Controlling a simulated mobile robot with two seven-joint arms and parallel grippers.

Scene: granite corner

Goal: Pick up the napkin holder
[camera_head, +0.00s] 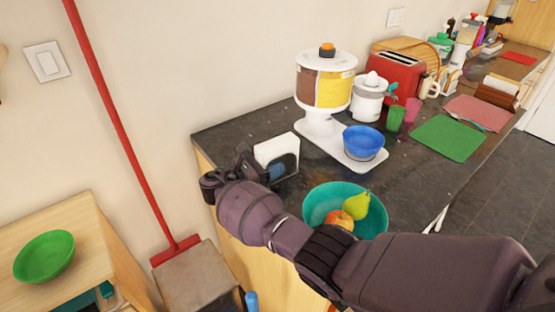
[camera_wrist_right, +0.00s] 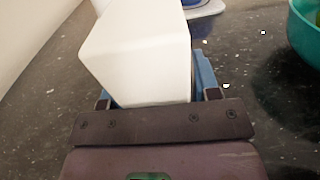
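The napkin holder (camera_head: 276,171) stands on the dark counter near its left end, with a block of white napkins (camera_head: 277,150) in it. My right gripper (camera_head: 262,168) is at the holder, reaching it from the left side. In the right wrist view, the white napkins (camera_wrist_right: 145,55) fill the space ahead of the gripper (camera_wrist_right: 158,97). Whether the fingers press on the holder cannot be told. My left gripper is not in view.
A teal bowl (camera_head: 317,207) with a pear and another fruit stands close to my right forearm. A white dispenser (camera_head: 325,85) and a blue bowl (camera_head: 364,138) on a white tray are behind the holder. A red-handled broom (camera_head: 118,130) leans left of the counter.

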